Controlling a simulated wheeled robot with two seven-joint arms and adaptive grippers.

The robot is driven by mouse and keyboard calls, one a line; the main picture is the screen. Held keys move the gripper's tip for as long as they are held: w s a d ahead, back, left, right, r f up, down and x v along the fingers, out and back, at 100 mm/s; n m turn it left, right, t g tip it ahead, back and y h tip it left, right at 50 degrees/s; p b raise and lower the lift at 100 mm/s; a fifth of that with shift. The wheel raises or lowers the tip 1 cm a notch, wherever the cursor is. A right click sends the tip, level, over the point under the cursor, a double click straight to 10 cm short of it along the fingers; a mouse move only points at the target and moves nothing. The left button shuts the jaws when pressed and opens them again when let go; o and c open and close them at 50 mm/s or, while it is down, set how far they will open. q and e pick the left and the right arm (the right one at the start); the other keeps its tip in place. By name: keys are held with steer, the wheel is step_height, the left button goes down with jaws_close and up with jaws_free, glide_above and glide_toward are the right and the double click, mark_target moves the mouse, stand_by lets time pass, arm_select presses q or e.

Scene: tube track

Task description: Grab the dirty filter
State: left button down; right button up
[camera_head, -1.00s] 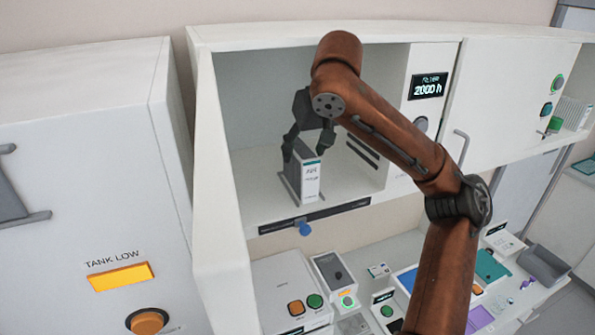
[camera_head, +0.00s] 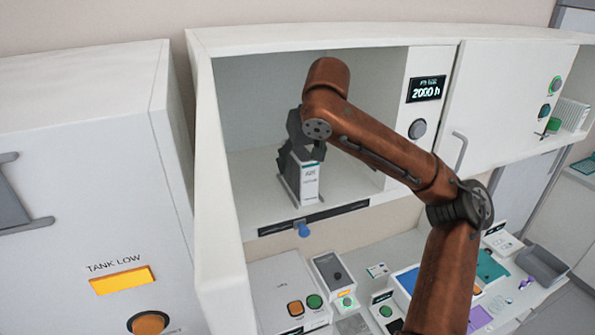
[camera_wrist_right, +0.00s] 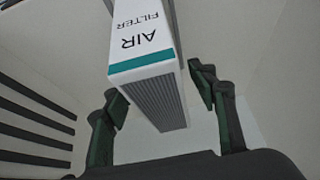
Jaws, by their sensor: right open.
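The filter (camera_head: 310,185) is a white box with a teal band, standing upright in a slot inside the open cabinet compartment. In the right wrist view the filter (camera_wrist_right: 142,48) reads "AIR FILTER" and shows grey pleats (camera_wrist_right: 155,100) on one face; whether it is dirty I cannot tell. My right gripper (camera_head: 300,158) is at the filter's top in the head view. In the right wrist view the open fingers (camera_wrist_right: 160,95) stand on either side of the filter, with a gap visible at each side. My left gripper is not in view.
A display reading 2000 h (camera_head: 426,89) is at right. A blue knob (camera_head: 304,231) sits below the front edge. A cluttered counter (camera_head: 385,257) lies beneath.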

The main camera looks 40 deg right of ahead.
steer(key=shift+c, duration=0.5)
steer(key=c, duration=1.2)
